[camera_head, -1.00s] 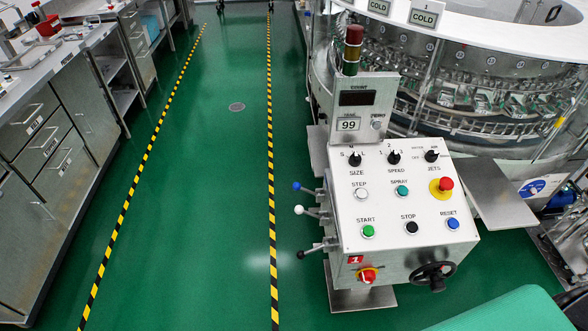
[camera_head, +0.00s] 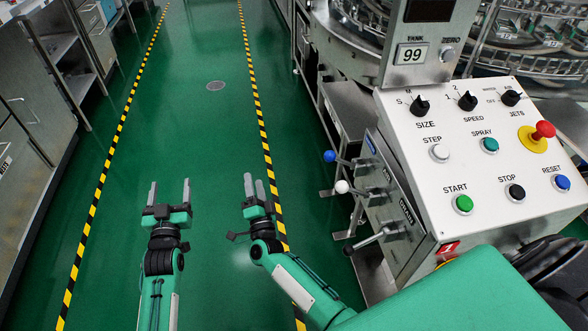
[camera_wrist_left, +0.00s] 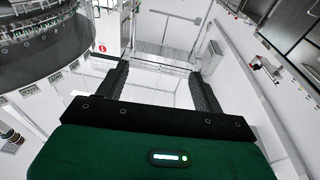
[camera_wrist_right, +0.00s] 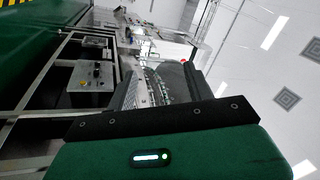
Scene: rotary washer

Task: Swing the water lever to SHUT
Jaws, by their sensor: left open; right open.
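Three levers stick out to the left from the side of the control console: one with a blue knob (camera_head: 330,156), one with a white knob (camera_head: 342,187) and one with a black knob (camera_head: 348,250). My left gripper (camera_head: 170,192) is open and empty over the green floor, well left of the levers. My right gripper (camera_head: 259,188) is open and empty, nearer, still left of the white knob and apart from it.
The console top (camera_head: 470,130) carries several buttons, dials and a red emergency stop (camera_head: 543,130). A rotary machine (camera_head: 520,40) stands behind it. Cabinets (camera_head: 35,130) line the left. Green floor (camera_head: 200,130) between yellow-black stripes is clear.

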